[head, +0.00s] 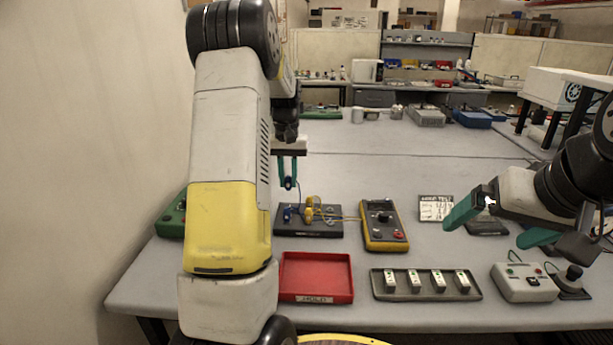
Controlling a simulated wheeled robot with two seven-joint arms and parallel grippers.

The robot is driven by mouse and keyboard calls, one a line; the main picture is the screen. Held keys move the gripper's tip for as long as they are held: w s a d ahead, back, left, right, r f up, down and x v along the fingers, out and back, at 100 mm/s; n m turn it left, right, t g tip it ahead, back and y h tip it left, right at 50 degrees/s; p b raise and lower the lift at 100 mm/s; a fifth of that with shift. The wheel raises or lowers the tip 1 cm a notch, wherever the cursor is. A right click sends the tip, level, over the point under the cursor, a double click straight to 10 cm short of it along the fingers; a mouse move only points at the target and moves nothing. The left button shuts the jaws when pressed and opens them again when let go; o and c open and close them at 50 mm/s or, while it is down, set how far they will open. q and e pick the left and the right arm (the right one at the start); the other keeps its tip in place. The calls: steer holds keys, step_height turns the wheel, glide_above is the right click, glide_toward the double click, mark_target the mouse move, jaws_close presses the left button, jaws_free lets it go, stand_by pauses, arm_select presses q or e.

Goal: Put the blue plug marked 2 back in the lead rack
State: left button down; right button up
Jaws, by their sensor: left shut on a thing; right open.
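My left gripper (287,179) hangs above the back left part of a dark board. It is shut on a small blue plug (288,184), held between its teal fingertips; any mark on it is too small to read. The dark board (322,230) bears another blue piece (288,214) and yellow plugs (309,213). Yellow leads run from it toward a yellow and black meter (384,226). I cannot tell for sure which thing is the lead rack. My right gripper (488,229) is open and empty at the right, its teal fingers spread wide.
A red tray (316,274) looks empty at the front. Right of it are a dark tray (426,292) with several white modules and a white switch box (524,284). A printed card (435,208) lies behind. A green case (172,220) is partly hidden by my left arm.

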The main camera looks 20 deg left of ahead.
mark_target(289, 189)
arm_select(q)
steer(key=shift+f, duration=0.1)
steer(key=shift+f, duration=2.75)
steer(key=shift+f, duration=0.3)
steer(key=c, duration=1.2)
jaws_free()
step_height(289, 189, up, 8)
steer(key=shift+f, duration=0.1)
steer(key=shift+d, duration=0.1)
